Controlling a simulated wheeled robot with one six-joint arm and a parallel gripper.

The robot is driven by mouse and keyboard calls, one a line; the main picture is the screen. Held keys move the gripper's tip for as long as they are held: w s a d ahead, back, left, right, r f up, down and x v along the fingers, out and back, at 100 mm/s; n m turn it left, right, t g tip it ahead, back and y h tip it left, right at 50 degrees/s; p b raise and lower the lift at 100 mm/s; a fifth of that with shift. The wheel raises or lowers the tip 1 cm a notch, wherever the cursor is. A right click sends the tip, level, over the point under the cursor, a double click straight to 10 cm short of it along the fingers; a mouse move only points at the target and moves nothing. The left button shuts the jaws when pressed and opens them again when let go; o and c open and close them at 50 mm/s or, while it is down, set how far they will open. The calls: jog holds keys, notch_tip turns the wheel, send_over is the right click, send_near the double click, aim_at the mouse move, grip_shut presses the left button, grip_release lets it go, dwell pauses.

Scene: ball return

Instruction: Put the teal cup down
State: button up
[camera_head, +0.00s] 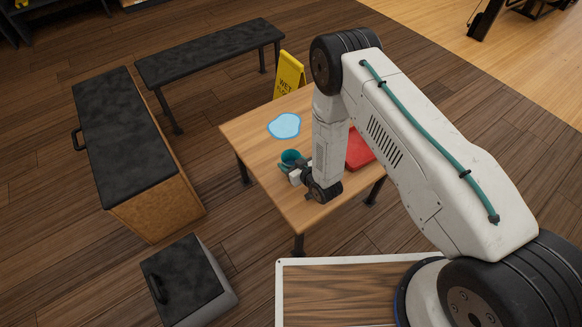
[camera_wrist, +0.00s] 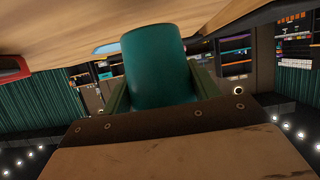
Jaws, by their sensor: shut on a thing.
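The teal cup (camera_head: 290,156) is in my gripper (camera_head: 284,166), over the left part of the wooden table (camera_head: 254,133) in the head view. In the wrist view the cup (camera_wrist: 155,62) stands between the two fingers (camera_wrist: 158,88), which are shut on it. The cup's far side is hidden. I cannot tell whether its base touches the table top.
A light blue puddle-shaped patch (camera_head: 285,125) lies on the table behind the cup. A red object (camera_head: 359,149) lies to the right, partly hidden by my arm. A yellow wet-floor sign (camera_head: 289,75) stands behind the table. Bare table lies left of the cup.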

jog(key=shift+f, duration=1.35)
jog(key=shift+f, duration=0.1)
jog(key=o, duration=1.1)
